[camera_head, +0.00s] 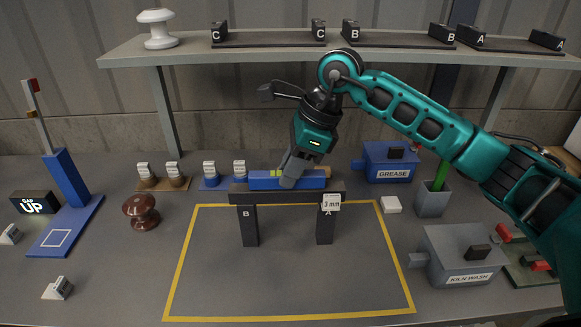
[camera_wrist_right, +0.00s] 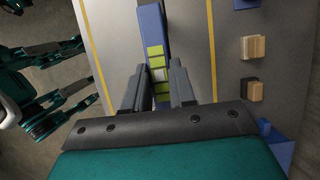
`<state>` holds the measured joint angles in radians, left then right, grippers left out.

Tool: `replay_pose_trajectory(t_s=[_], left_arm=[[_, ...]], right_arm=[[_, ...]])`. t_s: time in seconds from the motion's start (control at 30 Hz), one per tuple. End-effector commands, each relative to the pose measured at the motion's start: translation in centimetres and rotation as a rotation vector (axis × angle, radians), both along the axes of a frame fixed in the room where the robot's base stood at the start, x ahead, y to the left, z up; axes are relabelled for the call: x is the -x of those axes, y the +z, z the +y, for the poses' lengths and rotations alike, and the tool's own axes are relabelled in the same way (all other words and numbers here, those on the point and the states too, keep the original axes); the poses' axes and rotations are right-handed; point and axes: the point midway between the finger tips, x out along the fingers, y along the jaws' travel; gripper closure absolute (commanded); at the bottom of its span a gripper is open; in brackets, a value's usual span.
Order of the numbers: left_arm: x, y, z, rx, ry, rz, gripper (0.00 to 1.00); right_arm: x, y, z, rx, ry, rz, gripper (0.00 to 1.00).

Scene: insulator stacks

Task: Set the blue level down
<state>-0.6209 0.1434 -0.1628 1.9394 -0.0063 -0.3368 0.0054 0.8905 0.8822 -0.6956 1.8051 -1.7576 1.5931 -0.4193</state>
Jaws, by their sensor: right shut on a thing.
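The blue level (camera_head: 262,181) lies lengthwise along the top of a dark crossbar (camera_head: 240,196) on two legs marked B and A. Whether it touches the bar or sits just above it, I cannot tell. My right gripper (camera_head: 288,180) points down and is shut on the level, right of its middle. In the right wrist view the level (camera_wrist_right: 154,28) runs between the fingers of the right gripper (camera_wrist_right: 158,88), with yellow-green windows along its top. The fingers hide part of it. My left gripper does not show in the head view.
A "3 mm" tag (camera_head: 331,202) is at the bar's right end. A yellow outline (camera_head: 290,317) surrounds clear table in front. A brown insulator (camera_head: 141,210) stands left; a blue GREASE box (camera_head: 389,162) and grey KILN WASH box (camera_head: 462,256) stand right. A shelf (camera_head: 270,50) spans behind.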

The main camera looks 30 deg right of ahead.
Motion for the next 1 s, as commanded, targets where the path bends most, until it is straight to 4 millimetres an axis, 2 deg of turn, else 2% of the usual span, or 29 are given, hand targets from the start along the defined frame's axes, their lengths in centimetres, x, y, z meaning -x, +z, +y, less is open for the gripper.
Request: replay_pose_trajectory(t_s=[0.23,0.27,0.5,0.77,0.87,1.0], left_arm=[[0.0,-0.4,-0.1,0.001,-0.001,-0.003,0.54],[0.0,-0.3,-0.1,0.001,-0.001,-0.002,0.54],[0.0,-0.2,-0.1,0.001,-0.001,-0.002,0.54],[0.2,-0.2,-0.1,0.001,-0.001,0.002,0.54],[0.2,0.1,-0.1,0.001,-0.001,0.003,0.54],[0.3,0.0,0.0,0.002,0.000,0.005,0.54]], right_arm=[[0.0,-0.4,0.0,0.000,0.000,0.000,1.00],[0.0,-0.3,0.0,0.000,-0.001,0.000,0.73],[0.0,-0.3,0.0,-0.001,-0.001,0.001,0.50],[0.0,-0.1,0.0,-0.001,-0.001,0.001,0.50],[0.0,0.5,-0.1,0.000,-0.001,0.000,0.50],[0.4,2.6,-0.9,0.001,-0.002,-0.003,0.50]])
